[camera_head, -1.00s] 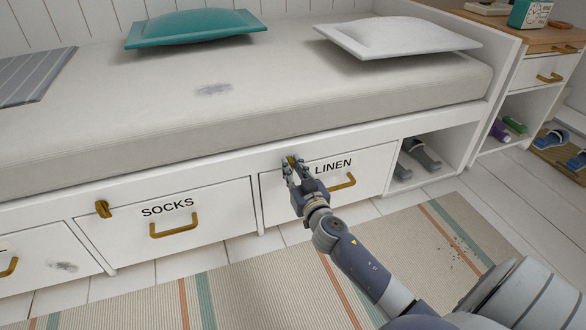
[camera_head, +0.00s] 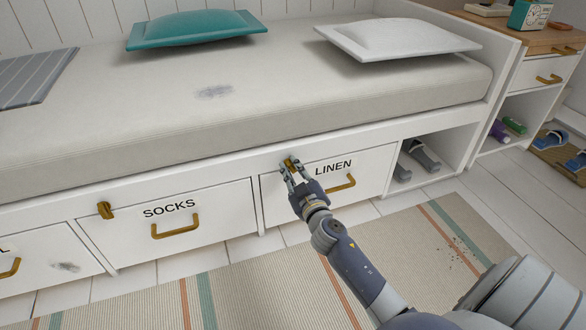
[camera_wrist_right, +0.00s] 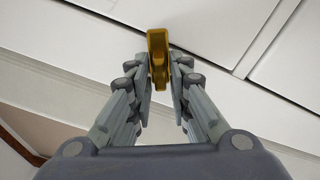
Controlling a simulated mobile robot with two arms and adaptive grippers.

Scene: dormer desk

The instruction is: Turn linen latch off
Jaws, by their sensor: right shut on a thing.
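The linen drawer (camera_head: 375,172) is under the bed, with LINEN lettering and a brass handle (camera_head: 343,184). The brass linen latch (camera_head: 289,163) sits at the drawer's upper left corner. My right gripper (camera_head: 287,169) reaches it from below and partly covers it. In the right wrist view the latch (camera_wrist_right: 158,50) stands between the two fingertips (camera_wrist_right: 159,75), and the gripper is shut on it. My left gripper is out of view.
The socks drawer (camera_head: 215,220), with its own brass latch (camera_head: 105,210) and handle (camera_head: 175,226), is to the left. An open cubby with grey shoes (camera_head: 422,157) is to the right. A striped rug (camera_head: 270,285) covers the floor in front.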

